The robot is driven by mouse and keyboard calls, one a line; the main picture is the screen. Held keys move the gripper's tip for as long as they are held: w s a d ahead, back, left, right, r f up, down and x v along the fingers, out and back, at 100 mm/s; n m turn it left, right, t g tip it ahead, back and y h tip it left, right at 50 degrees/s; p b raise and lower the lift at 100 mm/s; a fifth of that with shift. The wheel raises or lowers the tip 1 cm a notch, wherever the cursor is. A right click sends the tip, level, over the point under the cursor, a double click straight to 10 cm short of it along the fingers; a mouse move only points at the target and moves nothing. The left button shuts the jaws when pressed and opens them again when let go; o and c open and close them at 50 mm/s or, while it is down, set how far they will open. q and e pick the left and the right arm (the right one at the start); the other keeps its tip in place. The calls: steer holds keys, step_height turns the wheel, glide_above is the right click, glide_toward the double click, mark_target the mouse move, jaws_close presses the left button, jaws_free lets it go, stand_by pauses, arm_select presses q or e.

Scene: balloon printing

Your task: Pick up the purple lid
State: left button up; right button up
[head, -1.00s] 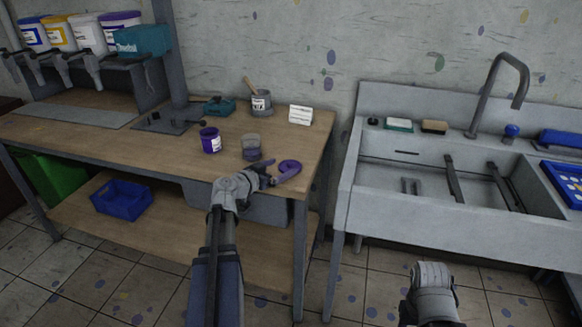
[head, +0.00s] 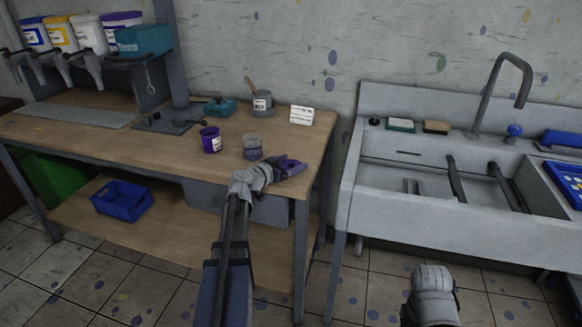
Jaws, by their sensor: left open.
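The purple lid (head: 291,163) lies near the front right edge of the wooden table, mostly hidden by my left gripper. My left gripper (head: 286,167) is over the lid, with its fingers open; whether they touch the lid I cannot tell. My right arm's end (head: 432,288) is low at the bottom right, in front of the sink, away from the lid; its fingers cannot be made out.
A purple-labelled tub (head: 211,140) and a clear grey cup (head: 252,147) stand left of the lid. Behind are a can with a stick (head: 263,102) and a small white card (head: 301,115). The sink (head: 430,185) stands right, across a gap.

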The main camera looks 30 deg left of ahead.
arm_select(q)
steer(key=shift+s, duration=0.1)
jaws_close()
stand_by(0.4)
